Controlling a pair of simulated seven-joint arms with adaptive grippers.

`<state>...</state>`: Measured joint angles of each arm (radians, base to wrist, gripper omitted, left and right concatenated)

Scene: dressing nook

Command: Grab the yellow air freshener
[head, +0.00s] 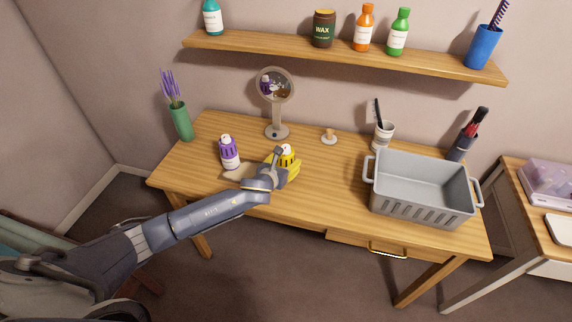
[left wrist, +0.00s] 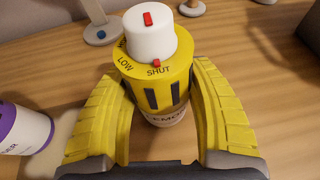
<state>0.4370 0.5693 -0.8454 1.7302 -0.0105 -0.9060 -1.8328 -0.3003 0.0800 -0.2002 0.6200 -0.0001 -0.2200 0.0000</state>
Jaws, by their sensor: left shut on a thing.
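The yellow air freshener (head: 287,152) stands upright on the wooden table, with a white cap and a yellow collar. In the left wrist view the air freshener (left wrist: 155,65) shows the words "LOW" and "SHUT" on its collar and a red mark on its cap. My left gripper (head: 281,165) is shut on it. In the left wrist view the yellow fingers of my left gripper (left wrist: 165,105) lie along both sides of its body. The lower part of its label is partly hidden by the gripper. My right gripper is not in view.
A purple-and-white air freshener (head: 229,153) stands just left of my left gripper. A round mirror (head: 276,88) stands behind. A grey basket (head: 420,205) fills the table's right side. A shelf (head: 340,54) with bottles hangs above. The table (head: 325,185) is clear between gripper and basket.

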